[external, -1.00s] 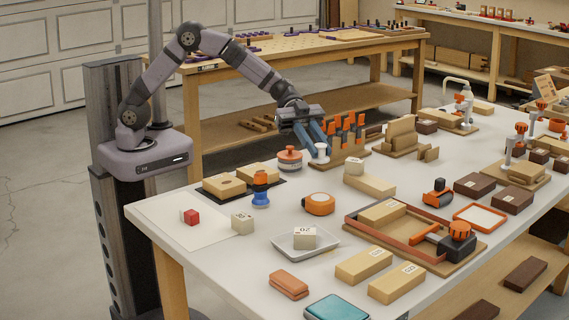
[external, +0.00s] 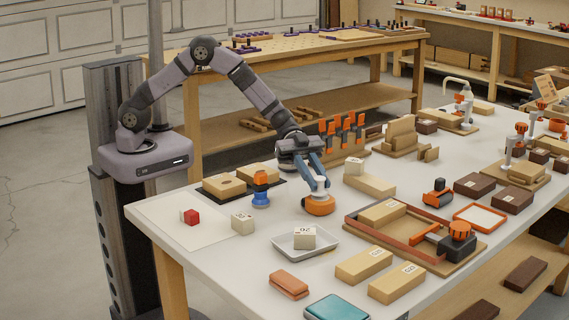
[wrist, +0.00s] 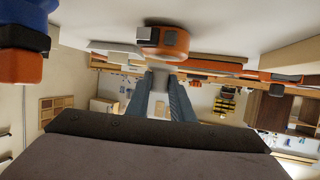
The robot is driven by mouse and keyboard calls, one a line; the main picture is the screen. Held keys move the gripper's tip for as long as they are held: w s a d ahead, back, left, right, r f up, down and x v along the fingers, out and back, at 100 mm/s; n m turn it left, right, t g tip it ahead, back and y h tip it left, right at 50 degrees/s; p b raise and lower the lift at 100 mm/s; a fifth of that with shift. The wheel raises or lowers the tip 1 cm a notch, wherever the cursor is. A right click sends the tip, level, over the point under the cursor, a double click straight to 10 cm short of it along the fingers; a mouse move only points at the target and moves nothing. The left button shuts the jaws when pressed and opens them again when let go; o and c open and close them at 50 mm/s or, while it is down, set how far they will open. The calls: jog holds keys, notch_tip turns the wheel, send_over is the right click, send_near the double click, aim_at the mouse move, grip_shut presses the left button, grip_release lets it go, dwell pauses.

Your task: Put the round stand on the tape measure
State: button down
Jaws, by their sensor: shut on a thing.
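My gripper (external: 318,182) is shut on the small white round stand (external: 321,190), with its two blue fingers on either side of it. The orange tape measure (external: 318,206) lies on the white table directly below. The stand is at the tape measure's top; I cannot tell whether they touch. In the wrist view the blue fingers (wrist: 160,90) reach toward the grey-looking stand (wrist: 160,76), and the orange and grey tape measure (wrist: 167,41) shows just beyond it.
A blue and orange object (external: 261,190) stands left of the tape measure. A white dish (external: 328,247) with a numbered block lies in front. A light wooden block (external: 372,186) is at right, and a rack with orange-handled tools (external: 343,133) stands behind.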

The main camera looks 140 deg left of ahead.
jog(key=shift+f, duration=0.45)
jog(key=shift+f, duration=0.15)
jog(key=c, duration=1.5)
grip_release()
jog(key=shift+c, duration=0.2)
jog(key=shift+r, duration=0.2)
jog(key=v, duration=1.2)
